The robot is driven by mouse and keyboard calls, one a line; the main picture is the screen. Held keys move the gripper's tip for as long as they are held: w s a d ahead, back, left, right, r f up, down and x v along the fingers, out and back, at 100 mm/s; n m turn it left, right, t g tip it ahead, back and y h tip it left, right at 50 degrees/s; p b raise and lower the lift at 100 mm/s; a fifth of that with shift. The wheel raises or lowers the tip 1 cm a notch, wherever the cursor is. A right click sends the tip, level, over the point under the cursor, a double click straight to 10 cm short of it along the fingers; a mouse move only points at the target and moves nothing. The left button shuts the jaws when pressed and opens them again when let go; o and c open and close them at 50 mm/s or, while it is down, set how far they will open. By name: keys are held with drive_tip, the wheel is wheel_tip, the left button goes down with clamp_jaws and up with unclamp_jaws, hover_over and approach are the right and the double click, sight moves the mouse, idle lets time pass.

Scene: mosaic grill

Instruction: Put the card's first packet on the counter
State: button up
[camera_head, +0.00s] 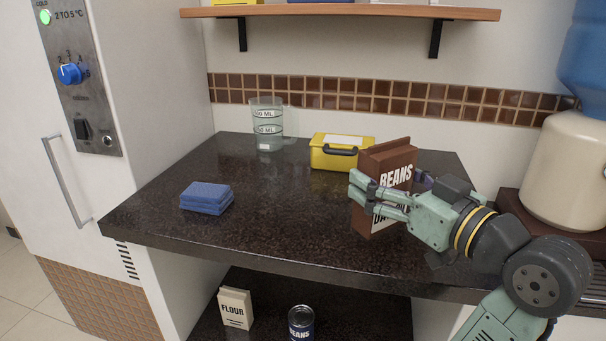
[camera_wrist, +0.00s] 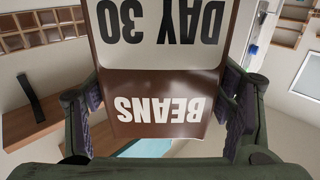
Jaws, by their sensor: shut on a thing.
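A brown packet (camera_head: 399,160) labelled BEANS stands upright at the right part of the dark counter (camera_head: 270,220). My gripper (camera_head: 360,190) is shut on this packet, with its fingers across the front in the head view. In the wrist view the packet (camera_wrist: 160,85) fills the middle between the two fingers, its label upside down, reading BEANS and DAY 30. The packet's base is at or very near the counter top; I cannot tell whether it touches. I see no card in either view.
A yellow box (camera_head: 335,156) and a clear measuring jug (camera_head: 267,125) stand at the back. Blue sponges (camera_head: 206,197) lie at the left. A flour packet (camera_head: 235,308) and a beans can (camera_head: 301,323) are on the shelf below. The counter's front middle is clear.

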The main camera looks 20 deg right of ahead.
drive_tip(key=shift+w+a+f+p, duration=0.75)
drive_tip(key=shift+w+a, duration=0.6)
drive_tip(key=shift+w, duration=0.8)
drive_tip(key=shift+w+a+f+p, duration=0.7)
drive_tip(key=shift+w+a, duration=0.65)
drive_tip(key=shift+w, duration=0.75)
drive_tip(key=shift+w+a+f+p, duration=0.5)
drive_tip(key=shift+w+a+f, duration=0.65)
drive_tip(key=shift+w, duration=1)
drive_tip(key=shift+a+r, duration=0.2)
drive_tip(key=shift+f, duration=0.25)
drive_tip(key=o, duration=1.6)
drive_tip(key=shift+o, duration=0.2)
